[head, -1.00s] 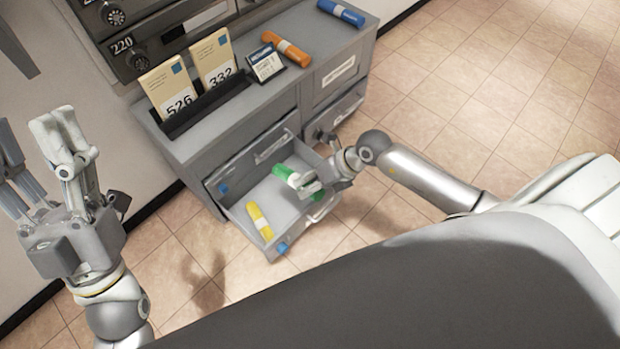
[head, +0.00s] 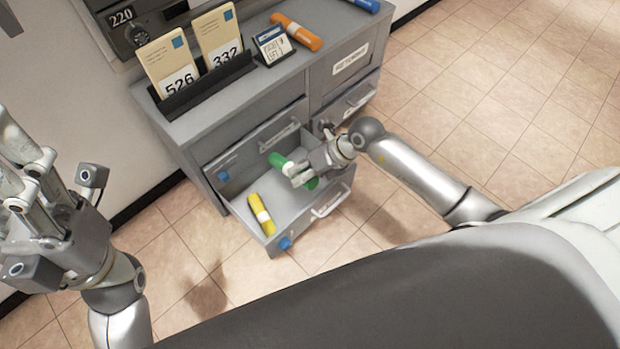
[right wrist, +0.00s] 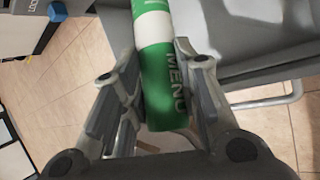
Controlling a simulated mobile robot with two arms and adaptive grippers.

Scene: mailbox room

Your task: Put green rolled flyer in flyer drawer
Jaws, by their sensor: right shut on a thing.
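The green rolled flyer (head: 280,162) is held in my right gripper (head: 298,176). It also shows in the right wrist view (right wrist: 163,85), between the two fingers, with a white band and the word MENU. In the head view the flyer and gripper are over the open flyer drawer (head: 288,207), within its outline. I cannot tell whether the flyer touches the drawer floor. A yellow rolled flyer (head: 261,214) lies in the drawer near its left side. My left gripper (head: 28,165) is at the left edge, partly cut off, with its fingers apart and empty.
The grey cabinet (head: 300,88) has another drawer and door to the right. Tiled floor around is clear.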

